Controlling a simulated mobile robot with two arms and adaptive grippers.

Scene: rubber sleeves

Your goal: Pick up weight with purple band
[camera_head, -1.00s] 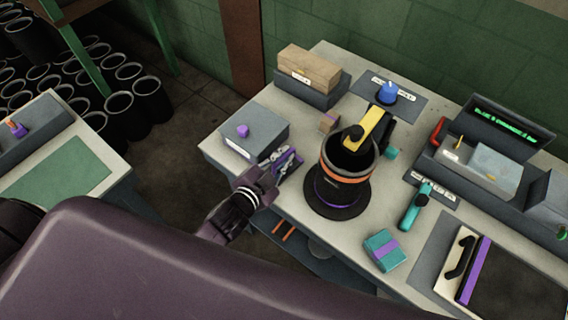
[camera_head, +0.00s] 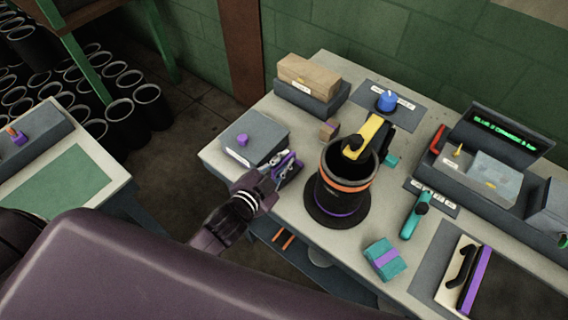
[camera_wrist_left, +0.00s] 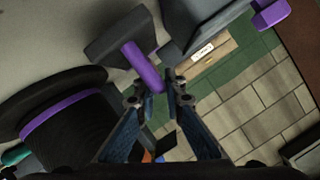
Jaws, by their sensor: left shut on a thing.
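My left gripper (camera_head: 268,178) is at the left part of the workbench, between the grey block and the black sleeve. It is shut on a dark piece with a purple bar (camera_head: 287,163). In the left wrist view the purple bar (camera_wrist_left: 143,68) runs from a dark block to between the fingertips (camera_wrist_left: 165,88). I cannot tell whether this piece is a weight, or whether it is clear of the bench. A teal block with a purple band (camera_head: 384,258) lies near the front edge, apart from the gripper. My right gripper is not in view.
A black sleeve with orange and purple bands (camera_head: 340,190) stands right of the gripper on a wide black base. A grey block with a purple knob (camera_head: 254,140) lies behind left.

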